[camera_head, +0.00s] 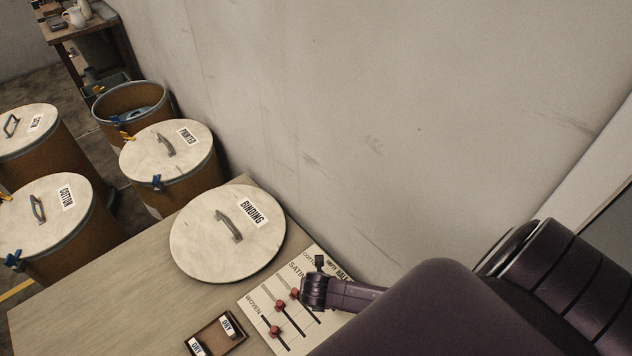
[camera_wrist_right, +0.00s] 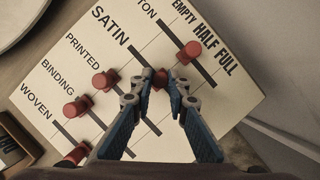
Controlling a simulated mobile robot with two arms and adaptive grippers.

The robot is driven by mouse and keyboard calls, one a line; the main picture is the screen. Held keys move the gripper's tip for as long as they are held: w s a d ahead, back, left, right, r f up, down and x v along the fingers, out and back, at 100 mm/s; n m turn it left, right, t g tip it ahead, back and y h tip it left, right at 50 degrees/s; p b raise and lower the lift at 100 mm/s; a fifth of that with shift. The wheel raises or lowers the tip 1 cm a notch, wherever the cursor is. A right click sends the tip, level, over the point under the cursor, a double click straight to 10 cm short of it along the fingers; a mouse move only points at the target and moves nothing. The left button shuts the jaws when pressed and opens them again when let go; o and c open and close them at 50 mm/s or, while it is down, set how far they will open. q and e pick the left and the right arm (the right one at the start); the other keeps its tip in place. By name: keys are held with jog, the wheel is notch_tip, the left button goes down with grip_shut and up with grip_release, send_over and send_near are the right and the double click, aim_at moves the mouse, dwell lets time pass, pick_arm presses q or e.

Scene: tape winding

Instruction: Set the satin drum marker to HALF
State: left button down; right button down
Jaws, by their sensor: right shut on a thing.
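The marker board (camera_head: 262,300) lies on the table with slanted rows labelled WOVEN, BINDING, PRINTED, SATIN and a partly cut-off "...TON". In the right wrist view (camera_wrist_right: 225,100) its columns read EMPTY, HALF, FULL. The red satin marker (camera_wrist_right: 160,79) sits near the middle of its slot, roughly in line with the HALF column. My right gripper (camera_wrist_right: 162,85) is shut on it, one blue finger each side. In the head view my right gripper (camera_head: 316,288) covers this marker. My left gripper is not in view.
Other red markers are close by: the "...TON" one (camera_wrist_right: 190,51), printed (camera_wrist_right: 105,80) and binding (camera_wrist_right: 78,107). A BINDING lid (camera_head: 220,255) lies beside the board. A small tray (camera_head: 238,345) with tags is at the front. Lidded drums (camera_head: 170,155) stand beyond the table.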

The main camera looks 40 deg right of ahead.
jog(key=c, duration=1.8)
grip_release()
jog(key=shift+c, duration=0.2)
jog(key=shift+r, duration=0.1)
jog(key=v, duration=1.1)
jog(key=shift+s+r, duration=0.15)
jog(key=shift+r, duration=0.2)
jog(key=shift+a, duration=0.15)
